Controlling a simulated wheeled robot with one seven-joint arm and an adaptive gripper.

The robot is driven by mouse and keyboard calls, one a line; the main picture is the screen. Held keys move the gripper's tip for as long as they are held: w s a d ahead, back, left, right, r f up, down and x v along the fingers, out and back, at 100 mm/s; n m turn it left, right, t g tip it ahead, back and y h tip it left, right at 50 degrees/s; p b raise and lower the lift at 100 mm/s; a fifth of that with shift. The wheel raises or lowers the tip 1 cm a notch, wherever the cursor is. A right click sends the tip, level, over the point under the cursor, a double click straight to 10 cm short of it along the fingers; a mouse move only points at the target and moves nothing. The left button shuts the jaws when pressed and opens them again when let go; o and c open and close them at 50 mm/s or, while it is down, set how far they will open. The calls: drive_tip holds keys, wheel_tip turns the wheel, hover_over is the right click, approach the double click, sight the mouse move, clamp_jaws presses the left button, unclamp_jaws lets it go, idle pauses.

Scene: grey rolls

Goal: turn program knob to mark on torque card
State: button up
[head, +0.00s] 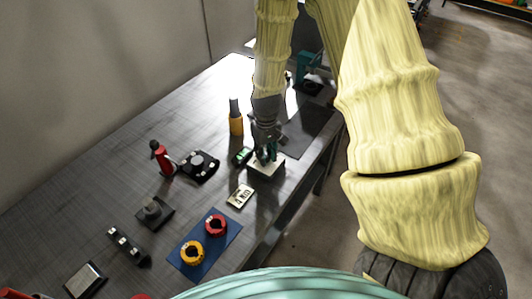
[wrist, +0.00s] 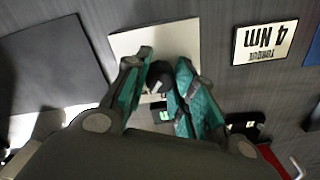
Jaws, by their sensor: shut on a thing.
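The program knob (wrist: 159,73) is dark, with a pale mark on it. It stands on a pale box (wrist: 185,36), which also shows in the head view (head: 267,171). My gripper (wrist: 160,82) is over this box, with its teal fingers shut on the knob from both sides. In the head view my gripper (head: 266,153) hides the knob. A small green display (wrist: 164,115) shows between the fingers; its reading is too small to tell. The torque card (wrist: 265,43) reads "4 Nm" and lies flat beside the box; it also shows in the head view (head: 240,196).
A green-topped device (head: 242,156) stands close left of my gripper, with an orange bottle (head: 236,124) behind. A red tool (head: 162,158) and a black fixture (head: 200,166) stand further left. A blue mat (head: 190,262) holds red and yellow rings. The table's right edge is near the box.

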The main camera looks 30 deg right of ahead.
sight(266, 155)
idle(0.5)
drive_tip(key=o, duration=1.1)
drive_tip(key=shift+c, duration=0.2)
wheel_tip(266, 155, up, 12)
drive_tip(key=shift+f, duration=0.1)
idle(0.3)
